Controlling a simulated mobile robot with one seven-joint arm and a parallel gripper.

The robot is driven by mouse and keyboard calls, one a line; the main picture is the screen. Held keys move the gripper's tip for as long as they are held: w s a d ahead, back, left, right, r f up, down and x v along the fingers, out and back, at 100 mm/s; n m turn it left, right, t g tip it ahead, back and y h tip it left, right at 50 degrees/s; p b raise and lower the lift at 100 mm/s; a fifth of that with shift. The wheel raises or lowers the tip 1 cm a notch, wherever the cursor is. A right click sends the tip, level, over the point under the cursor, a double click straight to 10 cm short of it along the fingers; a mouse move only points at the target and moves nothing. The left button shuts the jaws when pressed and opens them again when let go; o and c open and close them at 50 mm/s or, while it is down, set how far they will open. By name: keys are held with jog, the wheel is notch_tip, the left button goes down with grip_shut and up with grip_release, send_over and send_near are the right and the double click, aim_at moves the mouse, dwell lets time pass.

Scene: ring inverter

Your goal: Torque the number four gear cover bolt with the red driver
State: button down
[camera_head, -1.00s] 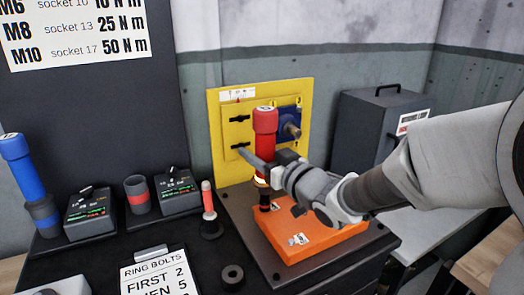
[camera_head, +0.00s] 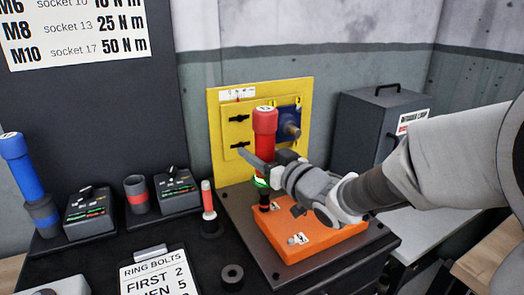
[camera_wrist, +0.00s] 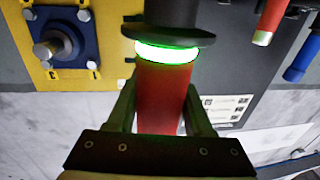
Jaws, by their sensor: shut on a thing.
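The red driver (camera_head: 265,125) stands upright over the far left part of the orange gear cover (camera_head: 330,243). A ring near its lower end glows green, as it also does in the wrist view (camera_wrist: 166,52). My gripper (camera_head: 262,158) is shut on the red driver's body, and both fingers flank it in the wrist view. The driver's lower tip meets the cover area beside a small white tag (camera_head: 276,207). Another tag (camera_head: 298,239) lies near the cover's front. The bolt under the driver is hidden, and I cannot read its number.
A yellow panel (camera_head: 222,120) with a blue motor mount (camera_head: 288,118) stands close behind the driver. A blue driver (camera_head: 20,160) and a red-banded holder (camera_head: 136,194) stand left. A dark cabinet (camera_head: 375,130) stands right.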

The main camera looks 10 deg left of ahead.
jog(key=shift+r+p, duration=2.05)
jog(key=shift+r, duration=0.6)
jog(key=shift+w+a, duration=0.1)
